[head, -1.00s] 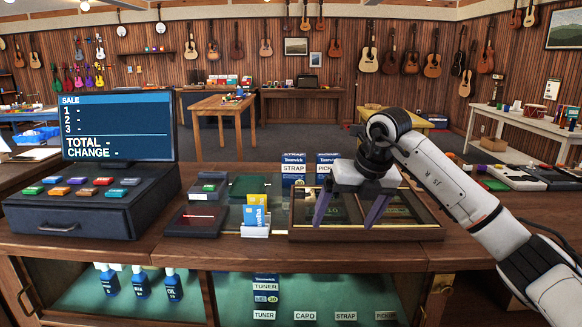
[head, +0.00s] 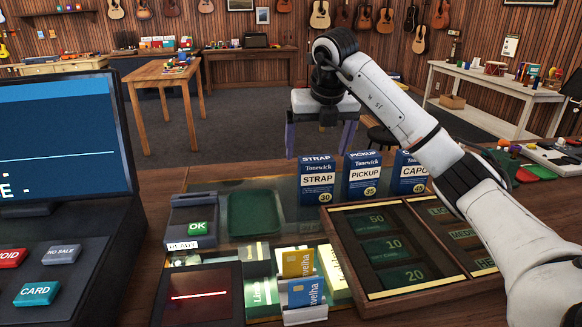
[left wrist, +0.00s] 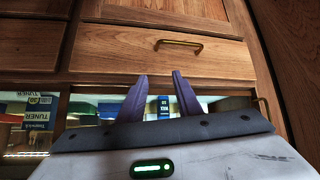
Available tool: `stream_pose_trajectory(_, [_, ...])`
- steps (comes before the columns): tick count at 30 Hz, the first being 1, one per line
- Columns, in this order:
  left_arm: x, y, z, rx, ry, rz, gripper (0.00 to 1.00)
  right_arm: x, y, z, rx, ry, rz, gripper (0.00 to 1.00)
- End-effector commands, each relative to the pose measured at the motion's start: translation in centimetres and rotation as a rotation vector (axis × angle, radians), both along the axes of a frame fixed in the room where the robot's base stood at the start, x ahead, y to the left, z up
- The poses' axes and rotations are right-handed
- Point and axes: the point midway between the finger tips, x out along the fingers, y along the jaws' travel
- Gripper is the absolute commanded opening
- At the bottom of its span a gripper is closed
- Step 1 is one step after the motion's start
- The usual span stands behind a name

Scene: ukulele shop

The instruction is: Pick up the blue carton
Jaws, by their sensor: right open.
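Three blue and white cartons stand in a row at the counter's far edge in the head view: STRAP (head: 317,182), PICKUP (head: 362,178) and CAPO (head: 411,175). The CAPO carton is partly covered by my right arm. My right gripper (head: 319,148) is open, pointing down, its fingers spread above and around the STRAP carton's top, seemingly behind it. It holds nothing. My left gripper (left wrist: 158,76) shows in the left wrist view, open and empty, in front of the counter's wooden drawer and glass case.
A cash tray (head: 455,289), a card reader (head: 193,220), a green dish (head: 254,236) and a card holder (head: 305,316) crowd the counter. The register (head: 62,282) stands at left. A stool (head: 384,138) and a wooden table (head: 160,77) are beyond.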

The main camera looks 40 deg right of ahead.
Motion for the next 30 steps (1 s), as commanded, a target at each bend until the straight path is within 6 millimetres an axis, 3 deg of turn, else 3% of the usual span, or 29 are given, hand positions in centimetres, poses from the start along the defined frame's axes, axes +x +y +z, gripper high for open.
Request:
stream_pose_trajectory(4, [-1.7, 0.0, -0.8, 0.002, 0.036, -0.001, 0.31, 0.5, -0.5, -2.1, 0.000, 0.008, -0.002, 0.88])
stream_pose_trajectory(10, [-2.5, -0.1, -1.1, 0.002, 0.055, -0.003, 0.31, 1.3, -0.9, -4.3, 0.000, 0.004, -0.001, 0.88])
stream_pose_trajectory(14, [-2.5, -0.1, -1.0, 0.002, 0.054, -0.003, 0.31, 1.5, -1.1, -5.1, 0.000, 0.004, -0.001, 0.88])
stream_pose_trajectory(23, [-1.7, -0.1, 0.5, 0.000, 0.035, -0.002, 0.31, 2.3, -1.8, -9.1, 0.001, 0.004, 0.000, 0.88])
stream_pose_trajectory(30, [-1.2, -0.1, 0.7, 0.000, 0.024, -0.002, 0.31, 2.5, -2.0, -9.7, 0.001, 0.001, 0.000, 0.88])
